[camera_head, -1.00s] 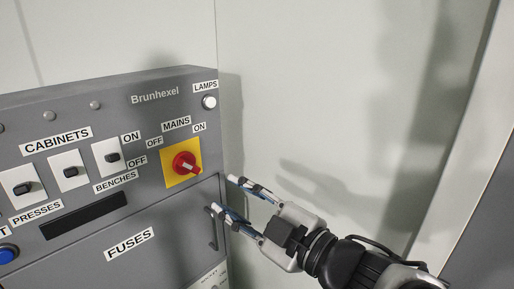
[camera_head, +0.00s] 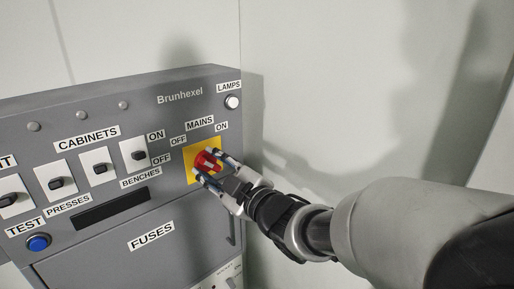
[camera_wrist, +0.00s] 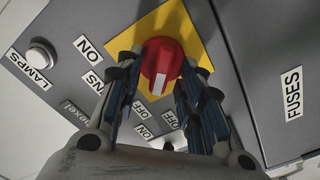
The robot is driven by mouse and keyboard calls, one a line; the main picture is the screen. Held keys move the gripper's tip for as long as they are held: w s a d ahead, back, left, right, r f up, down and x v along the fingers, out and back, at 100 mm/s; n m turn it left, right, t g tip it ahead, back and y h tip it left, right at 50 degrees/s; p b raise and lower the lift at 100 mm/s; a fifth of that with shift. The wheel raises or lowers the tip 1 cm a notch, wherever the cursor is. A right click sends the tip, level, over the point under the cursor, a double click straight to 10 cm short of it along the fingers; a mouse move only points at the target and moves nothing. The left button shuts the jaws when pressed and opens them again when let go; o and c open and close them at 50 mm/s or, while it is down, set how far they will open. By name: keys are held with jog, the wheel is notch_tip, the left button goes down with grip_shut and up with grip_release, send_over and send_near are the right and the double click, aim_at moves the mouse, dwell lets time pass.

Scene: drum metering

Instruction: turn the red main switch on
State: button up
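The red main switch (camera_head: 207,160) is a rotary knob on a yellow square plate (camera_head: 190,158), under the MAINS label with OFF to its left and ON to its right. In the wrist view the red knob (camera_wrist: 161,60) sits between my two fingers, its white mark facing down the picture, on the side of the OFF label (camera_wrist: 170,119). My gripper (camera_head: 213,170) is at the knob, one finger on each side. In the wrist view my gripper (camera_wrist: 160,78) is open, with gaps between fingers and knob. In the head view the fingers partly hide the knob.
The grey panel carries several black toggle switches (camera_head: 100,168) on white plates, a blue button (camera_head: 38,242) and a white LAMPS button (camera_head: 232,102). The FUSES door (camera_head: 150,255) with its handle lies below the knob. A bare wall (camera_head: 340,100) is to the right.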

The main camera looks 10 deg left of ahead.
jog(key=shift+c, duration=0.6)
grip_shut()
